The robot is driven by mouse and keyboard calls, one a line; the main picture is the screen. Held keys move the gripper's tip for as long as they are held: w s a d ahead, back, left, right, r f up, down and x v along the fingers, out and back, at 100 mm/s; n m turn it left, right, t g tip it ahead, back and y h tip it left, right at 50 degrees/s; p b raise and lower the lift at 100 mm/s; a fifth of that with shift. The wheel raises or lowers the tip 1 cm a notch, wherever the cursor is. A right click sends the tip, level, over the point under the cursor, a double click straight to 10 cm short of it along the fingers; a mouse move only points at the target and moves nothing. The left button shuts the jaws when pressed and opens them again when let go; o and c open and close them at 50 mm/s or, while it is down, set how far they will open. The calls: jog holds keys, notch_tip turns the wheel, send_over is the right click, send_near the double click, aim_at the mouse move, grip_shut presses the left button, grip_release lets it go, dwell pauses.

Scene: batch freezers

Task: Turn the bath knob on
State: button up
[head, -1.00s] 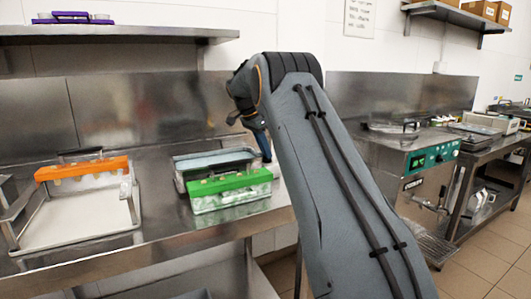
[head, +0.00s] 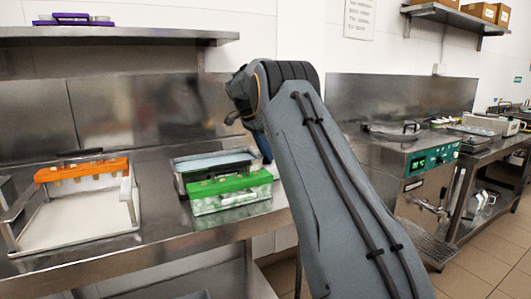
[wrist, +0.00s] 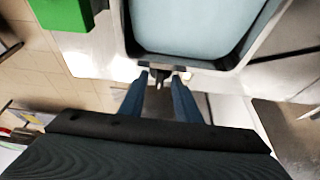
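The bath (head: 178,180) is a metal tub of pale blue liquid on the steel counter, behind the green rack in the head view. Its metal rim (wrist: 225,66) and liquid fill the top of the wrist view. A small dark knob (wrist: 160,72) sticks out from the bath's near side in the wrist view. My gripper (wrist: 160,82) has its two blue fingers apart, with the tips by either side of the knob. I cannot tell whether they touch it. In the head view my arm hides the knob and most of the gripper.
A green-topped rack (head: 230,183) stands right in front of the bath. An orange-topped rack (head: 82,170) sits over a white tray (head: 85,222) at the left. A steel machine with a green panel (head: 432,158) stands right of my arm. A shelf (head: 120,36) hangs above the counter.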

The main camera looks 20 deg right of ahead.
jog(key=shift+r, duration=0.1)
jog(key=b+v, duration=0.1)
jog(key=v, duration=0.6)
jog(key=shift+r, duration=0.3)
jog(key=shift+s+a, duration=0.1)
